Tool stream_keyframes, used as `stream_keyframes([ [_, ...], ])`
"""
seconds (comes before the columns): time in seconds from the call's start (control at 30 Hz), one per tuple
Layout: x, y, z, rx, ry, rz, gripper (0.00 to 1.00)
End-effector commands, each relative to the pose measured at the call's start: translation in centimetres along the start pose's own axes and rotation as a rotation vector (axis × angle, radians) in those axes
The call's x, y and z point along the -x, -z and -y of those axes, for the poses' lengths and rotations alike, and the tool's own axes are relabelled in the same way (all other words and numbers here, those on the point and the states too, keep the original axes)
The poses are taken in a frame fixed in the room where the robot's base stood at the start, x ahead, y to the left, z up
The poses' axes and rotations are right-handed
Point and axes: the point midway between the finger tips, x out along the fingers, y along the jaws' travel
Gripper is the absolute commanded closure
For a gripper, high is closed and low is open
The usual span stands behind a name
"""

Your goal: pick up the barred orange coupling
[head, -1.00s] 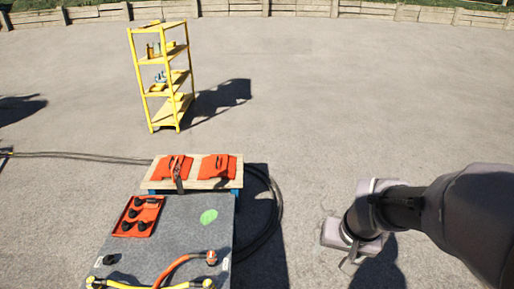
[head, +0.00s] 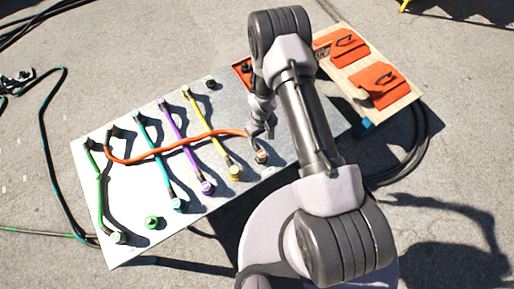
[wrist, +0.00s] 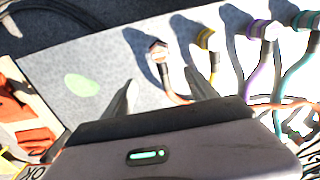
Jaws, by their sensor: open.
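The orange coupling (head: 261,157) is the end of the orange cable (head: 180,147), on the right part of the grey table. In the wrist view the coupling (wrist: 158,52) stands out on the table with pale and reddish bands, its cable running down between my fingers. My gripper (head: 262,132) is just beyond the coupling in the head view. In the wrist view my gripper (wrist: 161,90) has its two fingers spread and empty, with the coupling past the fingertips, apart from them. The far side of the coupling is hidden.
Yellow (head: 234,172), purple (head: 207,187), teal (head: 178,204) and green (head: 118,237) couplings line the table (head: 215,200). The orange cable crosses over other cables. A wooden board with orange pouches (head: 383,84) lies to the right. A green spot (wrist: 82,85) marks bare table.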

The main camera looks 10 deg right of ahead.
Motion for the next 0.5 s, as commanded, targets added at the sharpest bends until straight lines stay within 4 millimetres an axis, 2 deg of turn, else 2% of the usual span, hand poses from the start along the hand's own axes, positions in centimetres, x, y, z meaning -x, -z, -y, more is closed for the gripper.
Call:
stream_keyframes([
  [0.1, -3.8, -0.2, 0.1, -0.001, 0.001, 0.004, 0.33],
  [0.3, -9.5, -0.1, 0.0, -0.001, 0.001, 0.002, 0.33],
  [0.4, -11.0, -0.1, 0.0, -0.002, 0.0, 0.001, 0.33],
  [0.5, -11.7, -0.1, 0.0, -0.002, 0.0, 0.001, 0.33],
])
